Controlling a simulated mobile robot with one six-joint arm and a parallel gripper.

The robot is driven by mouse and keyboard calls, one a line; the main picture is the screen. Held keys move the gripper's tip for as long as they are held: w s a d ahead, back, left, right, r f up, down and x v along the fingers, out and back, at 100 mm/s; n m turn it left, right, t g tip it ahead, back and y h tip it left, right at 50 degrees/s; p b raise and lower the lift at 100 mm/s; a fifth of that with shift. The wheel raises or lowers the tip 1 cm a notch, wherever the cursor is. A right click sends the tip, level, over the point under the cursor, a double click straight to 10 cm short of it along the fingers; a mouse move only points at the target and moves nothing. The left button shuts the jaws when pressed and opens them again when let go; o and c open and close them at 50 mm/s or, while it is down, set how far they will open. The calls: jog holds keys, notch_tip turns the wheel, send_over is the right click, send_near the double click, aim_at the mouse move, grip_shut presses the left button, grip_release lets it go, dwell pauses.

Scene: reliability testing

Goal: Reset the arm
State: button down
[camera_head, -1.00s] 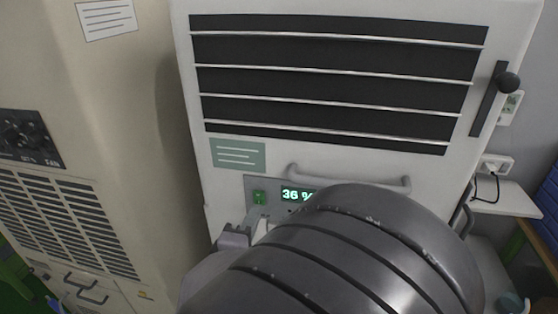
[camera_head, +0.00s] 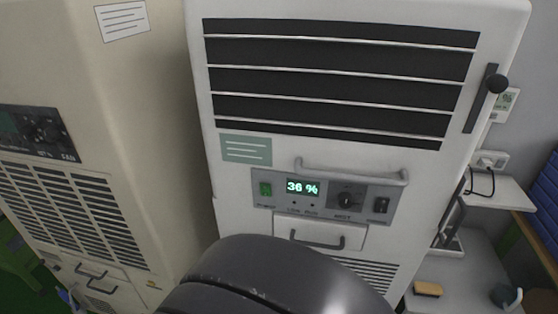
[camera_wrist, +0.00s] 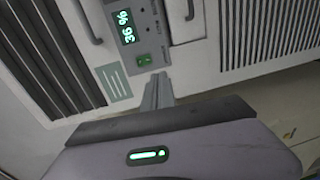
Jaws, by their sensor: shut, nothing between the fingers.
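My gripper (camera_wrist: 158,88) shows in the wrist view with its narrow grey fingers together and nothing between them. In that picture the fingertips point toward the control panel, just below the green switch (camera_wrist: 144,60); I cannot tell the gap. In the head view my dark arm (camera_head: 285,275) fills the bottom middle and my gripper is hidden. The white machine (camera_head: 200,100) stands ahead, with its control panel showing "36 %" on a green display (camera_head: 302,188). The green switch also shows left of the display in the head view (camera_head: 265,189).
A horizontal handle (camera_head: 350,175) juts out above the panel, and a drawer (camera_head: 320,233) sits below it. A beige cabinet (camera_head: 150,130) stands close on the left. At right are a small shelf (camera_head: 500,195) and a yellow sponge-like block (camera_head: 428,289) on a grey surface.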

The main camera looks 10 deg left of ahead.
jog(key=w+d+r+m+g+y, duration=0.5)
jog(key=w+d+m, duration=0.1)
jog(key=m, duration=0.6)
jog(key=s+d+m+g+h+b, duration=0.1)
jog(key=s+d+m+g, duration=0.5)
jog(key=s+d, duration=1)
jog(key=s+m, duration=0.1)
jog(key=m, duration=0.2)
jog(key=shift+f+h, duration=0.35)
jog(key=shift+h, duration=0.05)
